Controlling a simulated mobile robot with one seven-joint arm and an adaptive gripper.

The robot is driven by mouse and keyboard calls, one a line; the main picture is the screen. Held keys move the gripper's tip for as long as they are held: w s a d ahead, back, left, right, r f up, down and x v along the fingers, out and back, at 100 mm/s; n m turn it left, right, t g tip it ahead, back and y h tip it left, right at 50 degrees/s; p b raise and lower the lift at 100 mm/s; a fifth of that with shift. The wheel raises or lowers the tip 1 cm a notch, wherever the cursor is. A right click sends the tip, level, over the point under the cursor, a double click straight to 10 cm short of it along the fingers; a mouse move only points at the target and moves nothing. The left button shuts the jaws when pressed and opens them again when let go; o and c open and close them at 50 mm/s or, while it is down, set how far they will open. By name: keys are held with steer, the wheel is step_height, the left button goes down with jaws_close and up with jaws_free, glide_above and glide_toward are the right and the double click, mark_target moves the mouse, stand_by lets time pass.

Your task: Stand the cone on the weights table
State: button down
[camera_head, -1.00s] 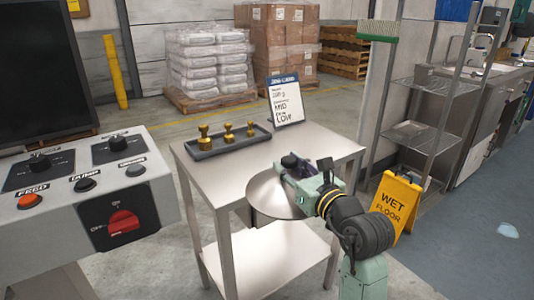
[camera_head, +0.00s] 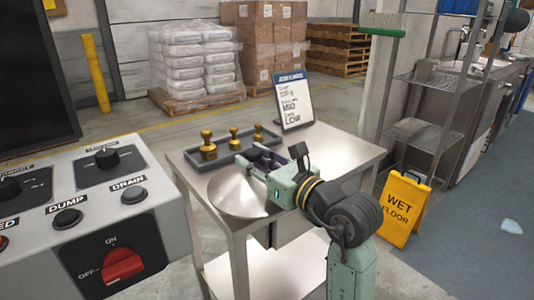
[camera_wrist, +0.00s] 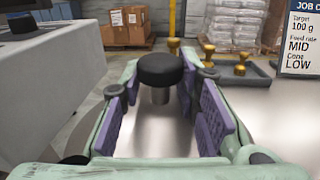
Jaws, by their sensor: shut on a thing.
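The cone (camera_head: 236,194) is a wide, shallow, shiny metal piece. In the wrist view its black round knob (camera_wrist: 160,69) stands on a short stem between my purple finger pads. My gripper (camera_head: 258,171) is shut on the cone at its top, and my fingers hide part of it. The cone is over the near left part of the metal weights table (camera_head: 340,150). I cannot tell whether its lower rim touches the tabletop. The knob looks upright in the wrist view.
A dark tray (camera_head: 178,164) with brass weights (camera_head: 208,147) lies along the table's back, close behind the cone. A job card (camera_head: 293,100) stands behind it. A control panel (camera_head: 95,205) is at the left. A yellow wet floor sign (camera_head: 404,208) stands right. The table's right side is clear.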

steer(key=w, duration=0.3)
steer(key=w+p, duration=0.1)
steer(key=w, duration=0.3)
steer(key=w+d+p, duration=0.1)
steer(key=w, duration=0.2)
steer(key=shift+w+d+f, duration=0.1)
steer(key=shift+w+f, duration=0.05)
steer(key=shift+f, duration=0.2)
steer(key=shift+w+f+p, duration=0.1)
steer(key=shift+f+p, duration=0.2)
steer(key=shift+f, duration=1.5)
steer(key=shift+f, duration=0.25)
steer(key=c, duration=1.2)
jaws_free()
